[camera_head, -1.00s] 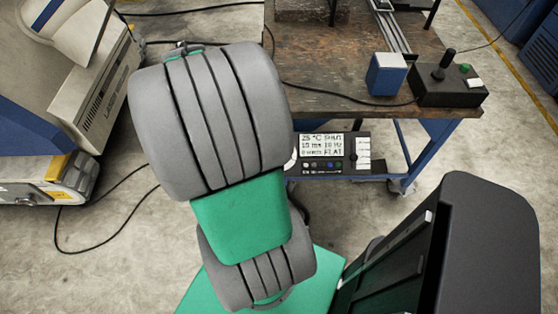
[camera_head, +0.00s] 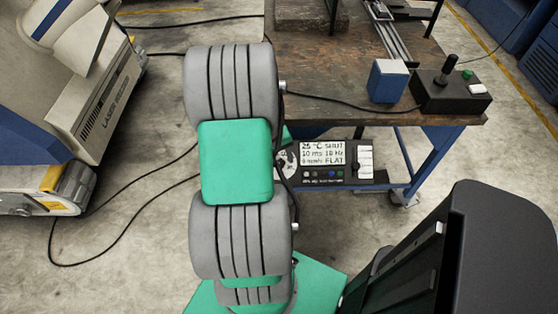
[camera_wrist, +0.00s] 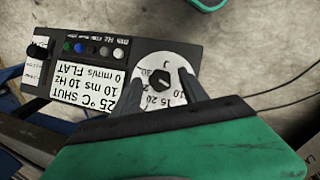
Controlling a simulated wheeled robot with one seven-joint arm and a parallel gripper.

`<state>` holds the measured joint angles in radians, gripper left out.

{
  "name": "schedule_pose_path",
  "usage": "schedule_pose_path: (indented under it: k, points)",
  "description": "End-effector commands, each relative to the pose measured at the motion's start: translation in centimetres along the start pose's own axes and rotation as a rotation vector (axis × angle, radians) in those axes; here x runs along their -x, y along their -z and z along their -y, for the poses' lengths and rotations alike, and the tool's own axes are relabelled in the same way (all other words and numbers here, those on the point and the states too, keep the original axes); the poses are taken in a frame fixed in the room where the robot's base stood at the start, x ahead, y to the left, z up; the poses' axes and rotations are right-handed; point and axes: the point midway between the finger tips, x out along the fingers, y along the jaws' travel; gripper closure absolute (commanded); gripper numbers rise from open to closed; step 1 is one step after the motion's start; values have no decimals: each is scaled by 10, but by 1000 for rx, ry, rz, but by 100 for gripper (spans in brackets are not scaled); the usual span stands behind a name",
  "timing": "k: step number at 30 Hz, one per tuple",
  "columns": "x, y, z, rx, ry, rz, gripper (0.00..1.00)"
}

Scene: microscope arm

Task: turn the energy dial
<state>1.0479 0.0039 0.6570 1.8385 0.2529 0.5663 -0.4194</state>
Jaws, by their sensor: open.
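The energy dial (camera_wrist: 161,82) is a black knob on a round white scale marked J with numbers, at one end of the dark control panel (camera_wrist: 120,52). In the wrist view my gripper (camera_wrist: 160,83) is open, with one grey finger on each side of the knob, over the white scale. I cannot tell whether the fingers touch the knob. In the head view the panel (camera_head: 315,185) hangs at the bench's front edge.
The panel's lit display (camera_wrist: 70,88), coloured buttons and a second black knob (camera_wrist: 38,51) sit beside the dial. In the head view a workbench (camera_head: 330,65) carries a blue block (camera_head: 387,80) and a joystick box (camera_head: 450,95). A laser unit (camera_head: 100,115) stands left; cables cross the floor.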

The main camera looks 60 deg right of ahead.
Motion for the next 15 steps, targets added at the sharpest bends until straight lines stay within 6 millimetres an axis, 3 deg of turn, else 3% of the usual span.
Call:
schedule_pose_path:
  k: [15]
  points:
    - [0,0,0,0,0,0,90]
